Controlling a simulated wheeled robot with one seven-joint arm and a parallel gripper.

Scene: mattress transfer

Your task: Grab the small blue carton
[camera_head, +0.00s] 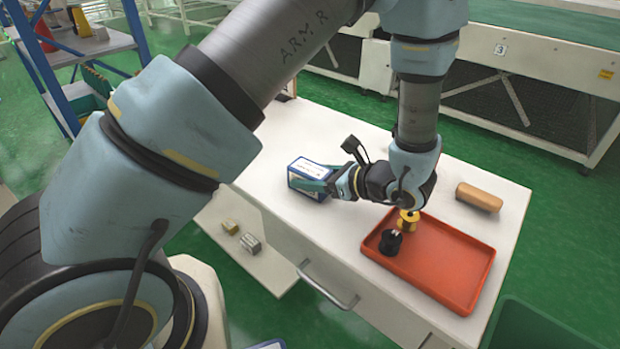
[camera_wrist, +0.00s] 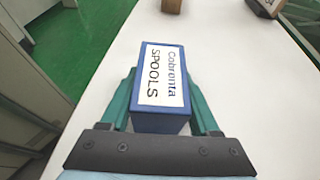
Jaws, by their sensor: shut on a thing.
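The small blue carton (camera_head: 308,181) lies on the white table near its left edge. It has a white label, which reads "Cobronta SPOOLS" in the wrist view (camera_wrist: 162,82). My gripper (camera_head: 322,180) reaches it from the right in the head view, with green fingers on either side of the carton. In the wrist view my gripper (camera_wrist: 162,100) has one finger along each long side of the carton, and it is shut on it. The carton seems to rest on or just above the table; I cannot tell which.
An orange tray (camera_head: 468,296) on the table holds a black spool (camera_head: 390,242) and a yellow spool (camera_head: 408,222). A tan block (camera_head: 479,197) lies behind it. Small boxes (camera_head: 250,243) sit on a lower ledge. A blue shelf (camera_head: 95,45) stands back left.

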